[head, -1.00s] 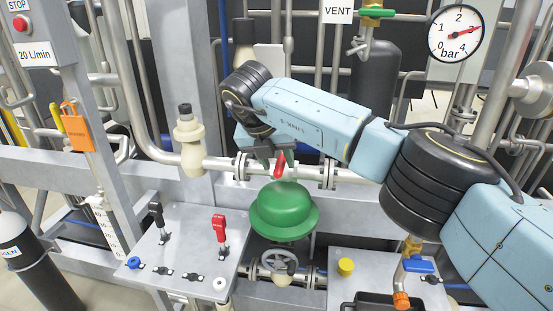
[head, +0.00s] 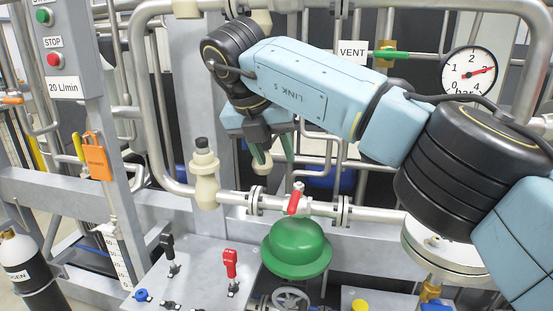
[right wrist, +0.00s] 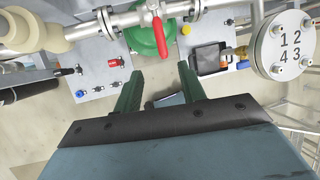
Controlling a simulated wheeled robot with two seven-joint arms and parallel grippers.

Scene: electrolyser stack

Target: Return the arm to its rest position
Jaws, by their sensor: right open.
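My right gripper (head: 272,160) hangs at the end of my blue arm, above and a little left of the red-handled valve (head: 296,203) on the horizontal pipe. Its two green fingers are apart and nothing is between them. In the right wrist view the open fingers (right wrist: 158,88) point towards the green dome (right wrist: 148,40) and the valve's red lever (right wrist: 160,32), with a gap to both. The green dome (head: 297,248) sits just below the pipe in the head view. My left gripper is not in view.
The pipe (head: 370,214) runs across below my gripper. A cream fitting (head: 205,178) stands to its left. A panel (head: 195,272) with black and red levers is lower left. A pressure gauge (head: 469,73) and VENT sign (head: 352,52) are behind. A flange marked with numbers (right wrist: 284,45) is at right.

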